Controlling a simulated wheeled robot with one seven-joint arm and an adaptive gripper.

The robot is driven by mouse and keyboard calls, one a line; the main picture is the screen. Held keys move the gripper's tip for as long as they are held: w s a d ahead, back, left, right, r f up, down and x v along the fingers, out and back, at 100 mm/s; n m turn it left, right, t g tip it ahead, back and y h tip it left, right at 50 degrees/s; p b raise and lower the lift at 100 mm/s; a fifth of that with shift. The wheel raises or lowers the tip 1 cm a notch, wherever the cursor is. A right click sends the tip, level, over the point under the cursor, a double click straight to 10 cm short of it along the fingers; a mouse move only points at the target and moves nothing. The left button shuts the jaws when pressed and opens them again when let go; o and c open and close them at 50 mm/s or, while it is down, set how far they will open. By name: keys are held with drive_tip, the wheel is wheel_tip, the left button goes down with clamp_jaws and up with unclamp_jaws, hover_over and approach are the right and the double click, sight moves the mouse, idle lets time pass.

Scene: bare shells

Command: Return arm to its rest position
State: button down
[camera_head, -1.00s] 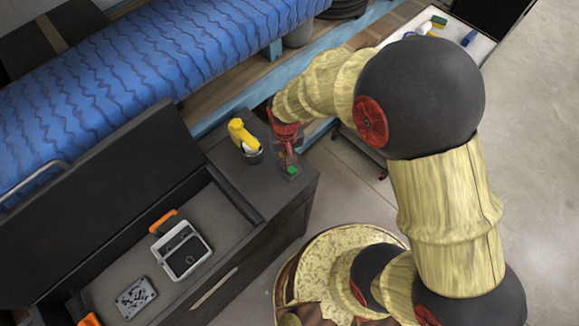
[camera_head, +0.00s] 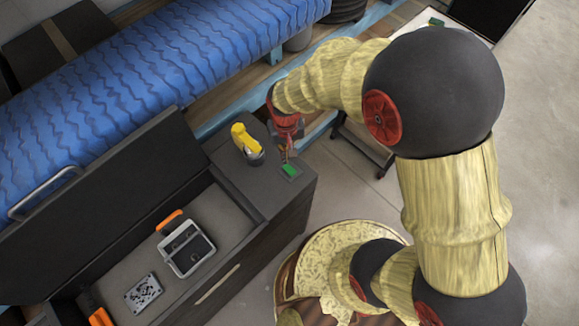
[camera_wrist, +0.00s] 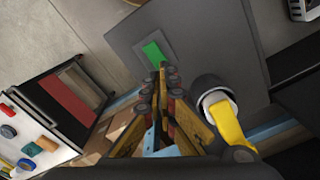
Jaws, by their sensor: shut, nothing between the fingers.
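My arm reaches from the right of the head view, bent at a large black joint, with my gripper (camera_head: 286,150) pointing down over the right end of a dark cabinet top (camera_head: 255,185). In the wrist view my gripper (camera_wrist: 163,72) is shut and empty, its fingertips close together. A small green piece (camera_head: 290,170) lies on a grey patch of the cabinet top just beyond the fingertips; it also shows in the wrist view (camera_wrist: 154,52). Whether the tips touch anything is not clear.
A yellow object (camera_head: 243,138) in a dark round holder stands close beside my gripper. An open bin in the cabinet holds a grey device (camera_head: 186,248) and a metal plate (camera_head: 144,292). A blue ridged roll (camera_head: 150,85) lies behind. Bare floor (camera_head: 345,185) is right of the cabinet.

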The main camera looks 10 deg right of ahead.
drive_tip(key=shift+r, duration=0.1)
idle(0.5)
drive_tip(key=s, duration=0.1)
drive_tip(key=s+d+g, duration=0.1)
drive_tip(key=s, duration=0.1)
drive_tip(key=shift+s+n, duration=0.2)
drive_tip(key=shift+n, duration=0.2)
drive_tip(key=s+d+r+t+b, duration=0.3)
drive_tip(key=s+d+r+b, duration=0.1)
drive_tip(key=r+b, duration=0.3)
drive_tip(key=s+d+r+m+t+b, duration=0.1)
drive_tip(key=s+d+r+t+b, duration=0.2)
drive_tip(key=d+r+b, duration=0.4)
drive_tip(key=shift+s+r+m+t+b, duration=0.3)
drive_tip(key=shift+s+r+b, duration=0.25)
drive_tip(key=shift+s, duration=0.35)
